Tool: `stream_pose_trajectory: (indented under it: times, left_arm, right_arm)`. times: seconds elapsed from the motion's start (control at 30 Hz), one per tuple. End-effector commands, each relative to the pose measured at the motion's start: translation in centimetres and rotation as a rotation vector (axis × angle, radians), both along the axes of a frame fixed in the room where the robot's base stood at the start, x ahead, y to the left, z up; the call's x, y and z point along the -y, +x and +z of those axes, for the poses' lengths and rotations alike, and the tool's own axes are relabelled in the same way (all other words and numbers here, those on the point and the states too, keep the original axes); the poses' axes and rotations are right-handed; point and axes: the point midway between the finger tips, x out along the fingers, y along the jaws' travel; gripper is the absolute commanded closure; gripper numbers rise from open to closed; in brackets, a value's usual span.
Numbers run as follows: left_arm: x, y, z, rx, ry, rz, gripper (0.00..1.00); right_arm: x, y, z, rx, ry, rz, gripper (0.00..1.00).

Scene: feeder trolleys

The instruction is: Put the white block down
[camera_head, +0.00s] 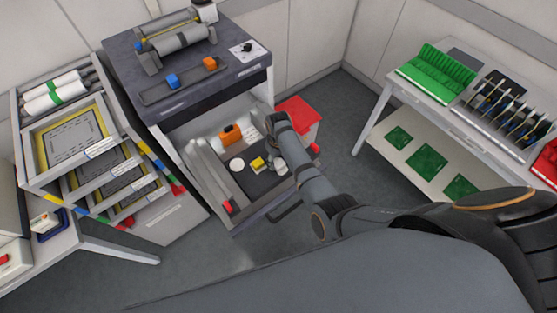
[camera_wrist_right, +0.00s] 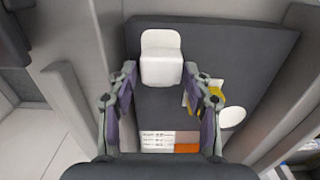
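The white block (camera_wrist_right: 161,58) is between the fingertips of my right gripper (camera_wrist_right: 160,72) in the right wrist view, centred and projecting past the tips. The fingers look closed on its two sides, though contact is hard to see. In the head view my right gripper (camera_head: 278,155) is inside the open drawer of the dark-topped trolley, low over its right part. There the block is hard to make out beside the gripper. Below the block in the wrist view is the dark drawer floor (camera_wrist_right: 255,70); any gap under the block is unclear. My left gripper is not in view.
The drawer also holds a yellow piece (camera_head: 257,163), a white disc (camera_head: 237,165) and an orange block (camera_head: 231,134). Grey side walls (camera_head: 208,172) bound it. A red bin (camera_head: 298,112) stands just beyond. A rack with green boards (camera_head: 435,72) is at the right.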

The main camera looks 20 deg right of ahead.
Motion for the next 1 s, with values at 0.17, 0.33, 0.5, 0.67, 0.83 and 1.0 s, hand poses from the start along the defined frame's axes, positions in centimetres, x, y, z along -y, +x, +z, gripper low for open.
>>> stream_pose_trajectory:
  times: [0.17, 0.33, 0.5, 0.67, 0.83, 1.0]
  left_arm:
    - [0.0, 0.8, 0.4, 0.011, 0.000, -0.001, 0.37]
    - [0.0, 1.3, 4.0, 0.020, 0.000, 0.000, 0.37]
    - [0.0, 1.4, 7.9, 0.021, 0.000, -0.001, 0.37]
    - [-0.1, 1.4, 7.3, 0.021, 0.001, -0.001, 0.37]
    - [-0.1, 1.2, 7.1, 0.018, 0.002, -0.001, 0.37]
    - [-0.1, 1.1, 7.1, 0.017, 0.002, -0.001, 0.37]
  right_arm:
    - [0.0, 0.0, 0.7, 0.000, 0.000, 0.000, 0.50]
    - [0.0, 0.0, 4.0, 0.000, 0.000, 0.000, 0.50]
    - [0.0, 0.0, 7.5, 0.001, 0.000, 0.000, 0.50]
    - [0.0, 0.1, 9.9, 0.003, 0.000, 0.000, 0.50]
    - [-0.1, 0.1, 11.9, 0.002, 0.001, 0.000, 0.50]
    - [0.0, 0.0, 12.4, 0.000, 0.000, 0.000, 0.50]
